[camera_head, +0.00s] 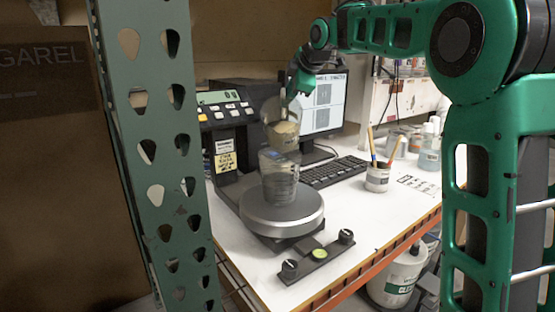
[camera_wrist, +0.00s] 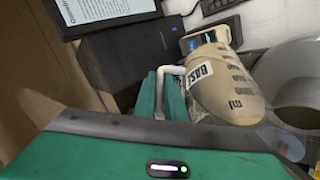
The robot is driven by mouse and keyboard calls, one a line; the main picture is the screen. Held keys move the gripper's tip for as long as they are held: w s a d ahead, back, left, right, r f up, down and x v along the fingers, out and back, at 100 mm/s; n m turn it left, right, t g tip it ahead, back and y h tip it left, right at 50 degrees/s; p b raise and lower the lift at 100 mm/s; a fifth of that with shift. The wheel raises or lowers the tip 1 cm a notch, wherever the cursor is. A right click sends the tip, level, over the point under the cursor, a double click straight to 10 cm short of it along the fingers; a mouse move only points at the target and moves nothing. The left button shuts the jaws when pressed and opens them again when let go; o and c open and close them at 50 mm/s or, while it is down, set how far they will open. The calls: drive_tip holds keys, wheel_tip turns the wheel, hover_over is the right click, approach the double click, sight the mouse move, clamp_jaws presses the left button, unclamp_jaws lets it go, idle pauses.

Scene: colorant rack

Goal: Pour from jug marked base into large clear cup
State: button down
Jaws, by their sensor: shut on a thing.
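The jug marked base (camera_head: 284,137) is clear with tan contents. It is held in the air just above the large clear cup (camera_head: 279,182), which stands upright on the round scale plate (camera_head: 290,212). In the wrist view the jug (camera_wrist: 226,88) shows its BASE label and measuring marks. My gripper (camera_head: 288,97) is above the jug at its handle; in the wrist view its green fingers (camera_wrist: 166,94) are shut on the pale handle. The jug looks tilted in the wrist view. I cannot tell whether anything flows from it; the cup looks greyish.
A scale display unit (camera_head: 228,112) stands behind the plate. A monitor (camera_head: 322,105) and a keyboard (camera_head: 335,171) are to the right, with a pot of brushes (camera_head: 377,180) beyond. Knobs (camera_head: 318,254) sit at the table's front edge. A green perforated post (camera_head: 165,160) rises at left.

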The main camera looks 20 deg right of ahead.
drive_tip(key=shift+s+r, duration=0.2)
drive_tip(key=shift+r, duration=0.2)
drive_tip(key=shift+s+a+r+n+t+p, duration=0.1)
drive_tip(key=shift+s+r+n+t+p, duration=0.15)
drive_tip(key=shift+t+p, duration=0.35)
drive_tip(key=shift+s+a+r+n+t+p, duration=0.1)
drive_tip(key=shift+s+t+p, duration=0.25)
drive_tip(key=shift+p, duration=0.55)
idle(1.9)
